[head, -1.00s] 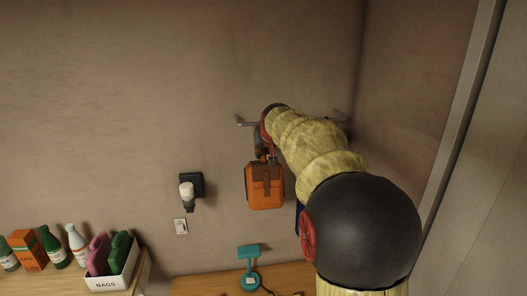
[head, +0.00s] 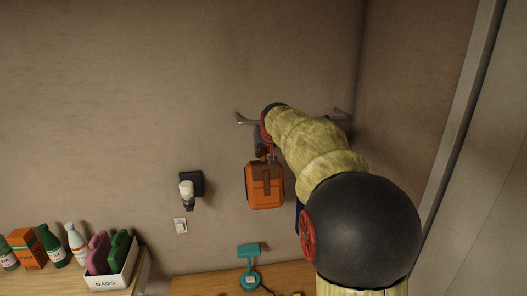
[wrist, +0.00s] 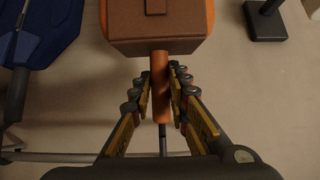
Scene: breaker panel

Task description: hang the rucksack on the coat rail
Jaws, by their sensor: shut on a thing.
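The rucksack (head: 265,186) is orange with a brown flap and hangs below my gripper (head: 264,154) in front of the wall. In the wrist view its brown top (wrist: 156,28) is at the upper middle, and its orange loop (wrist: 160,85) lies between the fingers of my gripper (wrist: 160,88), which is shut on it. The coat rail (head: 245,120) is a grey metal bar with upturned ends on the wall; my arm hides its middle. In the wrist view the rail (wrist: 50,156) runs across the bottom, partly behind my gripper. I cannot tell whether the loop touches a hook.
A blue item (wrist: 40,35) hangs at the left of the wrist view, close to my gripper. A black wall lamp (head: 190,187) and a switch (head: 181,226) are left of the rucksack. A teal desk lamp (head: 249,265) stands on the table below. A white BAGS box (head: 112,280) is lower left.

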